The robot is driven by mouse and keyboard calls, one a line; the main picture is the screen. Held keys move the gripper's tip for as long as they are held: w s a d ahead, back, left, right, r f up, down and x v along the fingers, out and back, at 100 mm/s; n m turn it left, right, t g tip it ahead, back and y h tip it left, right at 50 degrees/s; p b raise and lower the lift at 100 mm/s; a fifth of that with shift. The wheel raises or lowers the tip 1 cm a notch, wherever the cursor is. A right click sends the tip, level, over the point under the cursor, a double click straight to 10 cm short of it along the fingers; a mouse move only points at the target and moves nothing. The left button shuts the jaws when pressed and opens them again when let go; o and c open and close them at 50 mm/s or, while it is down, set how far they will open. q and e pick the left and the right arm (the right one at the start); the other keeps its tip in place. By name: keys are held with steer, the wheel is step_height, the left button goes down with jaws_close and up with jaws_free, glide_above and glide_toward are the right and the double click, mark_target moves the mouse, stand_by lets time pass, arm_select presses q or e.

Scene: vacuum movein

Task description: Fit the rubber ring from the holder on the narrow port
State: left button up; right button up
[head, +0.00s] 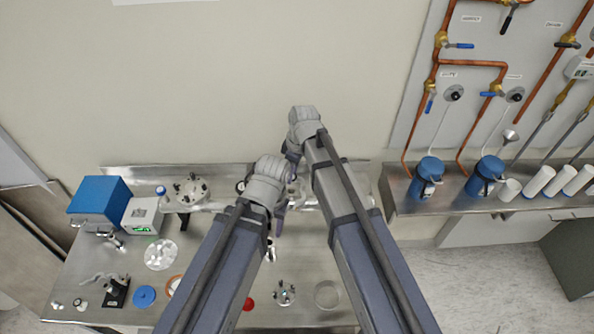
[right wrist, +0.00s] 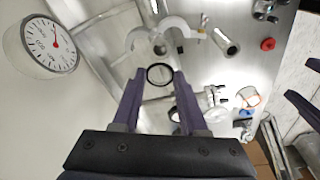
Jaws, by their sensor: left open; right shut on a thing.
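A thin black rubber ring (right wrist: 148,75) sits between the purple fingertips of my right gripper (right wrist: 160,76) in the right wrist view. That gripper is shut on it and holds it clear of the bench. A pale open clamp (right wrist: 179,25) with two curved arms lies beyond the ring. A short metal tube (right wrist: 225,40) is to its right. My left gripper (head: 279,222) is open, low over the bench in the head view. My right gripper's fingers are mostly hidden there behind my arms. I cannot tell the narrow port or the holder apart surely.
The steel bench (head: 125,275) carries a blue box (head: 100,197), a flanged fixture (head: 285,293), a red cap (head: 250,304) and several small parts. A round dial gauge (right wrist: 50,45) is close at the left in the right wrist view. Blue flasks (head: 427,178) stand on the right shelf.

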mark_target(291, 192)
steer(key=shift+f+b, duration=3)
steer(key=shift+f, duration=0.1)
steer(key=shift+f+b, duration=0.45)
steer(key=o, duration=1.2)
steer(key=shift+d+r, duration=0.1)
steer(key=shift+r, duration=0.1)
step_height(291, 192, up, 7)
steer(key=d+p, duration=0.1)
steer(key=p, duration=0.6)
steer(key=shift+s+r+p, duration=0.2)
steer(key=shift+s+p, duration=0.05)
steer(key=shift+p, duration=0.15)
